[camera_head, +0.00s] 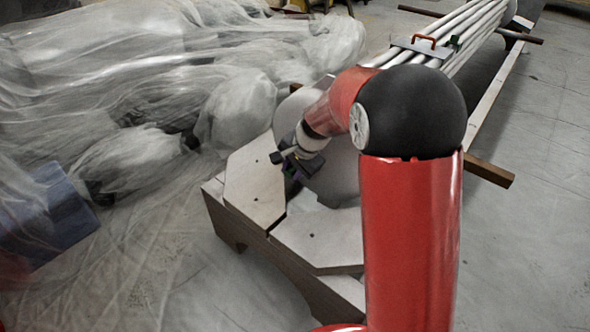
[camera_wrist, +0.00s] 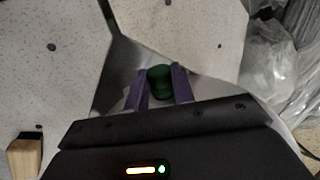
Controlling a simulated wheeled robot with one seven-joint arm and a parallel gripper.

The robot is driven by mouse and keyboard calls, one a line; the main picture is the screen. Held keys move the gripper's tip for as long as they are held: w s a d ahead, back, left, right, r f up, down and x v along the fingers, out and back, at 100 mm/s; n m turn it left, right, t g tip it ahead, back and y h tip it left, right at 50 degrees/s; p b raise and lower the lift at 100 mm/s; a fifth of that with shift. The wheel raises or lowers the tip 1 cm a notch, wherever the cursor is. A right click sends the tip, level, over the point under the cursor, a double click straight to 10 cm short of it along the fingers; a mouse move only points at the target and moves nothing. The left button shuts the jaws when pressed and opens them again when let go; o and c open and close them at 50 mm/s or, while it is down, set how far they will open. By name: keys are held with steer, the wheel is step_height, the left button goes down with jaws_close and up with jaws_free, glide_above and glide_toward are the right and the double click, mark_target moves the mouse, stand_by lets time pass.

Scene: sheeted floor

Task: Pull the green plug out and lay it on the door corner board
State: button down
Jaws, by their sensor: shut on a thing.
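The green plug (camera_wrist: 160,80) shows in the wrist view between the two purple fingers of my gripper (camera_wrist: 160,85), which is shut on it. Whether the plug is seated in anything is hidden. In the head view my gripper (camera_head: 291,168) is over the inner edge of the pale boards. One pale, clipped-corner board (camera_head: 253,185) lies left of it and another (camera_head: 325,240) lies nearer; both have small dark holes. They also show in the wrist view, left (camera_wrist: 45,75) and right (camera_wrist: 190,35), with a dark gap between. I cannot tell which is the door corner board.
A brown wooden base (camera_head: 270,262) carries the boards. Plastic-sheeted heaps (camera_head: 150,80) fill the left, with a blue box (camera_head: 65,215) under sheeting. A bundle of pale pipes (camera_head: 465,30) with a red handle (camera_head: 424,40) lies behind.

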steer(key=shift+s+a, duration=1.5)
steer(key=shift+s, duration=0.05)
steer(key=shift+s+a, duration=0.1)
steer(key=shift+a, duration=0.05)
steer(key=shift+s+a+p, duration=0.7)
steer(key=shift+s+a, duration=0.65)
